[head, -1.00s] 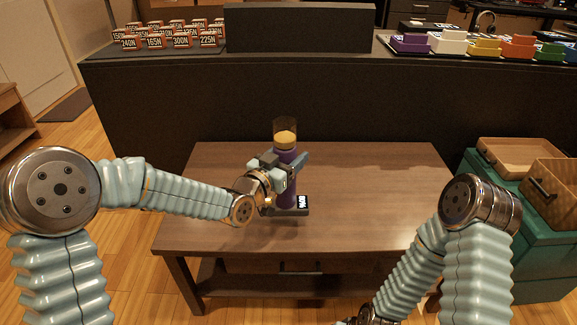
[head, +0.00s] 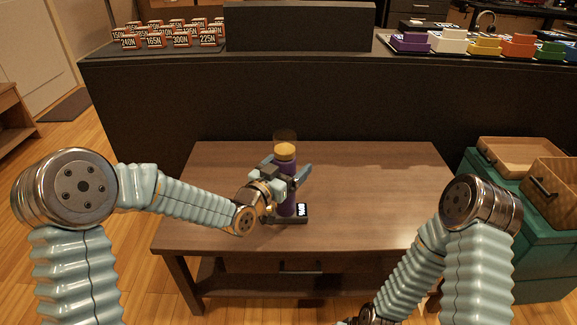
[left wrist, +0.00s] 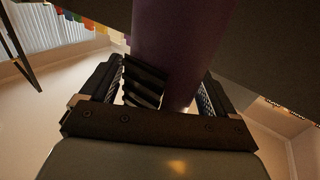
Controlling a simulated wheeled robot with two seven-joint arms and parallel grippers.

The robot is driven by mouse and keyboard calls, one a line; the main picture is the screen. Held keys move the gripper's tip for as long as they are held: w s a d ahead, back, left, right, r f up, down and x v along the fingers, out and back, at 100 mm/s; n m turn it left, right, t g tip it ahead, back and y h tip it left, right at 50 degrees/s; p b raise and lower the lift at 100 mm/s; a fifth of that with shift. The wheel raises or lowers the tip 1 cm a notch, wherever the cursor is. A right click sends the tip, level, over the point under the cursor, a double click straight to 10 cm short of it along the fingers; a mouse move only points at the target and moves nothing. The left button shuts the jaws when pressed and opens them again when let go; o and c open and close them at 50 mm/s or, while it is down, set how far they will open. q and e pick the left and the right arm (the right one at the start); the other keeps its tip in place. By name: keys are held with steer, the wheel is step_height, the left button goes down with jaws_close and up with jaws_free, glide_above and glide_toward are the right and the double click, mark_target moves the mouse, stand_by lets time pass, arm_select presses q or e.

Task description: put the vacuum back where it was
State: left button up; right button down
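The vacuum (head: 286,180) is a purple upright cylinder with an orange-tan top and a dark see-through part above or behind it. It stands at or on a small dark base with a white-lettered label (head: 302,210) on the brown table. My left gripper (head: 286,175) is around its upper body, with a finger on each side. In the left wrist view the purple body (left wrist: 180,45) is between widely parted fingers, with pale gaps beside it, so the gripper looks open. Dark ridges (left wrist: 145,82) show beside the body. My right gripper is cut off at the bottom edge.
The brown table (head: 370,190) is otherwise clear. A dark counter behind it holds orange numbered blocks (head: 180,40) and coloured boxes (head: 450,43). A green cabinet (head: 530,235) with wooden trays (head: 515,160) stands at the right.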

steer(key=shift+r, duration=0.1)
arm_select(q)
steer(key=shift+r+p, duration=0.3)
steer(key=shift+p, duration=0.15)
steer(key=b+v, duration=0.1)
steer(key=v, duration=1.1)
steer(key=shift+b, duration=0.35)
arm_select(e)
steer(key=shift+d+f, duration=0.1)
steer(key=shift+f, duration=0.4)
arm_select(q)
steer(key=shift+f, duration=0.2)
